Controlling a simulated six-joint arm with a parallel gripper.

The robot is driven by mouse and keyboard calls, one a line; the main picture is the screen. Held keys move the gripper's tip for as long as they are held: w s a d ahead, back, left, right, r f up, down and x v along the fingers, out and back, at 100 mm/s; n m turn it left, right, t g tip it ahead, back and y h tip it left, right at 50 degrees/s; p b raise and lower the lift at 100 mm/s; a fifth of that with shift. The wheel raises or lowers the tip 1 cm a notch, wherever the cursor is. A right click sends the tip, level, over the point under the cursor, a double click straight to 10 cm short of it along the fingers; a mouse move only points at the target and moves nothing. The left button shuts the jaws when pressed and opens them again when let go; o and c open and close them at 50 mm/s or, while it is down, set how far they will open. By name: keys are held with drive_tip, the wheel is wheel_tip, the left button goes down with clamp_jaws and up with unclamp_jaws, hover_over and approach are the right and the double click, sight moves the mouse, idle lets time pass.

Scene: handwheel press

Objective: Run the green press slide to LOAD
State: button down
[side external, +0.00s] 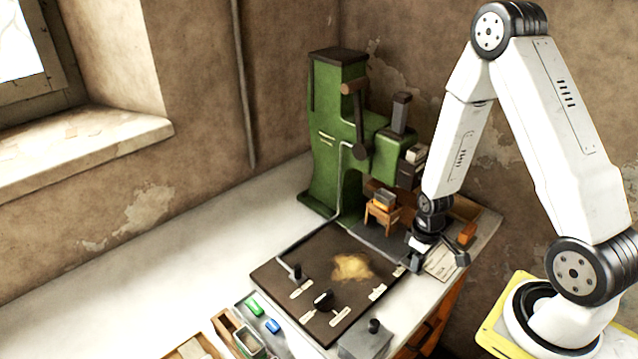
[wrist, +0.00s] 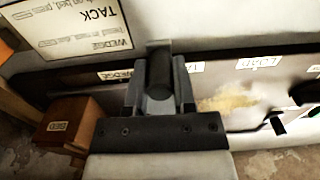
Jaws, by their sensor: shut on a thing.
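The green press (side external: 325,150) stands at the back of the bench in the side view, with a brown-handled crank (side external: 352,120) on its front. Which part is its slide I cannot tell. My gripper (side external: 436,262) is low at the right edge of a dark board (side external: 320,255). In the wrist view my gripper (wrist: 160,80) is shut on a dark upright knob (wrist: 160,70). The LOAD label (wrist: 260,62) shows right of the knob, and another label (wrist: 115,75) lies left of it. The knob's base is hidden by the jaws.
The board carries a black knob (side external: 323,299), a small lever (side external: 296,271) and a yellowish patch (side external: 352,267). A printed card (side external: 441,262) lies beside my gripper. A small wooden stand (side external: 382,212) is behind the board. The bench's left side (side external: 150,265) is clear.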

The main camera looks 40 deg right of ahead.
drive_tip(key=shift+a, duration=7.9)
unclamp_jaws()
wheel_tip(320, 180, up, 8)
drive_tip(key=w+d+r+t, duration=0.1)
drive_tip(key=d+r, duration=0.3)
drive_tip(key=r, duration=0.5)
drive_tip(key=shift+d+t, duration=0.25)
drive_tip(key=shift+t, duration=0.55)
